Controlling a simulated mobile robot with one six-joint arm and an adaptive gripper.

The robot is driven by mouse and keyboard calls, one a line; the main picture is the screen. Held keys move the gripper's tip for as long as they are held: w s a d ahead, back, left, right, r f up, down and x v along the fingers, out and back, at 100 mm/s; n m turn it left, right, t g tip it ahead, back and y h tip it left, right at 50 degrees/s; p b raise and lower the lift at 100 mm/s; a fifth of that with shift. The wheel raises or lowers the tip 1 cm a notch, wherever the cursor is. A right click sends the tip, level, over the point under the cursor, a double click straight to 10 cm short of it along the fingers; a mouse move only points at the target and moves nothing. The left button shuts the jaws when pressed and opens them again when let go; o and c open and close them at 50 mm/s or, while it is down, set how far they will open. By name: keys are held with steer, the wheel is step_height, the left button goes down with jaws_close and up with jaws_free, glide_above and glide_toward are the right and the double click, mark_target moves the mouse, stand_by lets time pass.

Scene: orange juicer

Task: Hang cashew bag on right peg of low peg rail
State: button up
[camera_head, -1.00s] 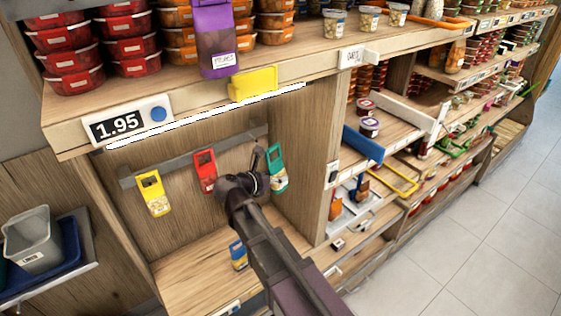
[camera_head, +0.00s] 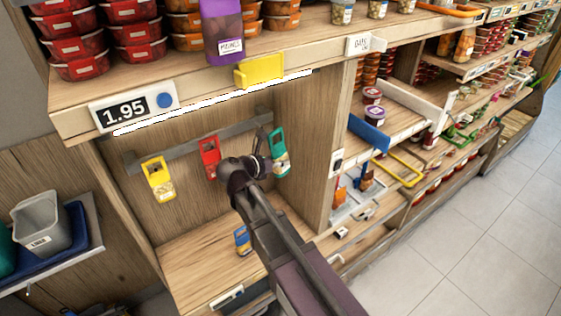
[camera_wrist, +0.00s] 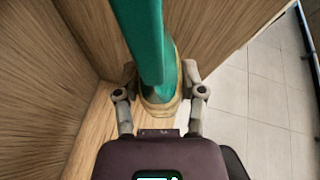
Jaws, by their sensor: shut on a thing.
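A teal bag (camera_head: 281,153) with a hole at its top, which I take for the cashew bag, is upright at the right end of the low peg rail (camera_head: 195,140). Its label is too small to read. My gripper (camera_head: 263,148) is shut on it. In the wrist view the teal bag (camera_wrist: 150,45) stands between the two fingers (camera_wrist: 158,95). A yellow bag (camera_head: 159,180) hangs at the left of the rail and a red bag (camera_head: 210,158) hangs in its middle. The right peg is hidden, so I cannot tell whether the teal bag is on it.
A wooden side wall (camera_head: 312,150) stands close to the right of the teal bag. A shelf with a 1.95 price tag (camera_head: 133,108) overhangs the rail. A blue bag (camera_head: 242,240) is on the lower shelf (camera_head: 195,270). A grey bin (camera_head: 40,222) stands at the left.

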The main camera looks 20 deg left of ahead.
steer(key=w+a, duration=0.5)
steer(key=a, duration=0.1)
steer(key=shift+w+a+f+b, duration=0.3)
steer(key=shift+w+a+b, duration=0.05)
steer(key=shift+a+b, duration=0.1)
stand_by(1.1)
